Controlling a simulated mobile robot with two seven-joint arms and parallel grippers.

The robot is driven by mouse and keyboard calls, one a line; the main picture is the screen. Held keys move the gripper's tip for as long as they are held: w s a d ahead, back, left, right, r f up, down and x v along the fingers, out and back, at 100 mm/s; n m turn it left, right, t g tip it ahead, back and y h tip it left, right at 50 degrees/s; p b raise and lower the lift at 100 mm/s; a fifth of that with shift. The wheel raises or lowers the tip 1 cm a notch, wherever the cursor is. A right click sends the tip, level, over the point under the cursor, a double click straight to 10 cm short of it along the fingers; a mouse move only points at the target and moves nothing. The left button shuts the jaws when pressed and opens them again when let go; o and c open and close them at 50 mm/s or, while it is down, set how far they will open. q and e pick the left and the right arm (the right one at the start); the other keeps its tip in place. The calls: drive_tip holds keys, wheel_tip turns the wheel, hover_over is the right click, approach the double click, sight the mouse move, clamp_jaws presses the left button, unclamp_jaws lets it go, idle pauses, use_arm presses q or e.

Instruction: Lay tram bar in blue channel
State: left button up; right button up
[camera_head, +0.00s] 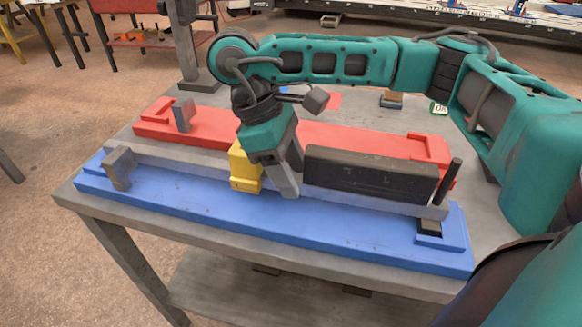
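The blue channel (340,233) is a long blue tray along the table's near side. A long grey bar (190,156), likely the tram bar, runs lengthwise along its far side; whether it is seated or just above is unclear. It carries a yellow block (244,174) near its middle and a long black block (370,172) to the right. My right gripper (284,182) points down at the bar, right beside the yellow block. One grey finger shows; the other is hidden, so its grip cannot be told. My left gripper is not in view.
A red channel (340,138) lies behind the blue one, with a grey upright piece (182,114) near its left end. A grey upright block (120,167) stands at the bar's left end and a black post (448,181) at its right. The grey table (68,193) has bare edges.

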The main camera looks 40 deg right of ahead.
drive_tip(key=shift+f, duration=0.1)
drive_tip(key=p+v, duration=0.3)
drive_tip(key=v, duration=1)
drive_tip(key=shift+p, duration=0.35)
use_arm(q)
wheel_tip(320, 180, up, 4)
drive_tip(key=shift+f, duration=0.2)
